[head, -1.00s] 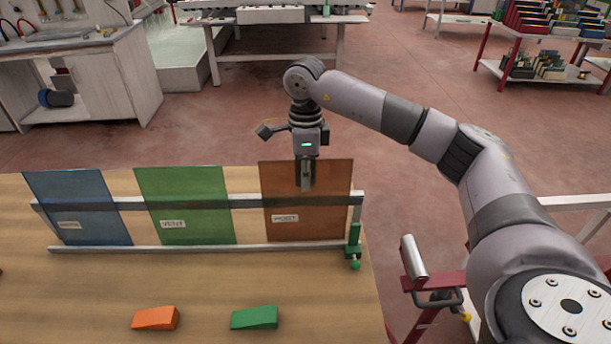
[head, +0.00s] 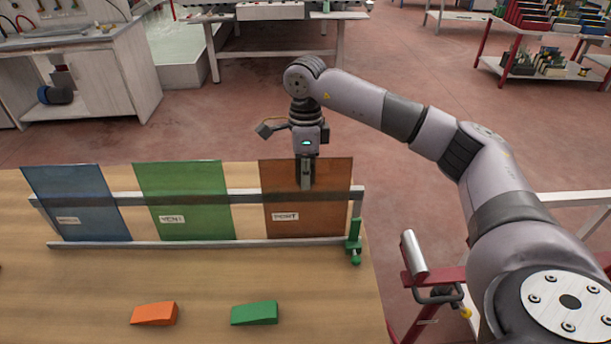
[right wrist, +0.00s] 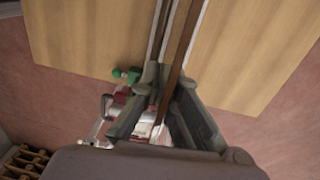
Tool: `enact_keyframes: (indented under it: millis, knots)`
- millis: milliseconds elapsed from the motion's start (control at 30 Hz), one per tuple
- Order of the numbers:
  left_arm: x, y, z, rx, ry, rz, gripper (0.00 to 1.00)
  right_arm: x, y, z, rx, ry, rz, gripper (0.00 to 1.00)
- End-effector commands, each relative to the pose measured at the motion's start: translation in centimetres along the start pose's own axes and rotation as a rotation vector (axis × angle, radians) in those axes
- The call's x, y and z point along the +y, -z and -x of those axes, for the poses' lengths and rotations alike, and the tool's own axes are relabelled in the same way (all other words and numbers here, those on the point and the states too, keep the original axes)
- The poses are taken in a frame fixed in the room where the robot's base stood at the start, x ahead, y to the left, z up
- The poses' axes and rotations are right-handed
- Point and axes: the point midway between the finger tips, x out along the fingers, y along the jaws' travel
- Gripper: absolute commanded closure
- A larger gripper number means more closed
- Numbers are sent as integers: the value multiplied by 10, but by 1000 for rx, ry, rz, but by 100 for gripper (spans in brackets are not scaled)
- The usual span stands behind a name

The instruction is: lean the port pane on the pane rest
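The port pane (head: 328,210) is a translucent brown sheet with a "PORT" label. It stands in the right part of the pane rest (head: 254,197), its lower edge at the bottom rail and its upper part by the dark crossbar. My right gripper (head: 306,187) is at its top edge, one finger in front of it. In the right wrist view, the fingers (right wrist: 168,82) sit close on both sides of the brown pane (right wrist: 184,55), seen edge-on, and look shut on it. My left gripper is not in view.
A green pane (head: 183,190) and a blue pane (head: 72,195) stand to the left on the rest. A green clamp (head: 354,240) is at its right end. An orange wedge (head: 154,314) and a green wedge (head: 255,313) lie in front on the wooden table (head: 200,275).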

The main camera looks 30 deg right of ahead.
Motion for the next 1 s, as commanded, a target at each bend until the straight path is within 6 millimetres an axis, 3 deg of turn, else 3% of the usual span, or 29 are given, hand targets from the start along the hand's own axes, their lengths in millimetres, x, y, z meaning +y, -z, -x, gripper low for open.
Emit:
enact_keyframes:
  millis: [400,800,1000]
  knots:
    - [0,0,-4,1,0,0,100,0,0,-5,-2,2,0,100]
    - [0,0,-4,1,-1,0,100,0,0,-6,-1,1,0,72]
    - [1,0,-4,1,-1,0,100,0,0,-6,0,0,0,72]
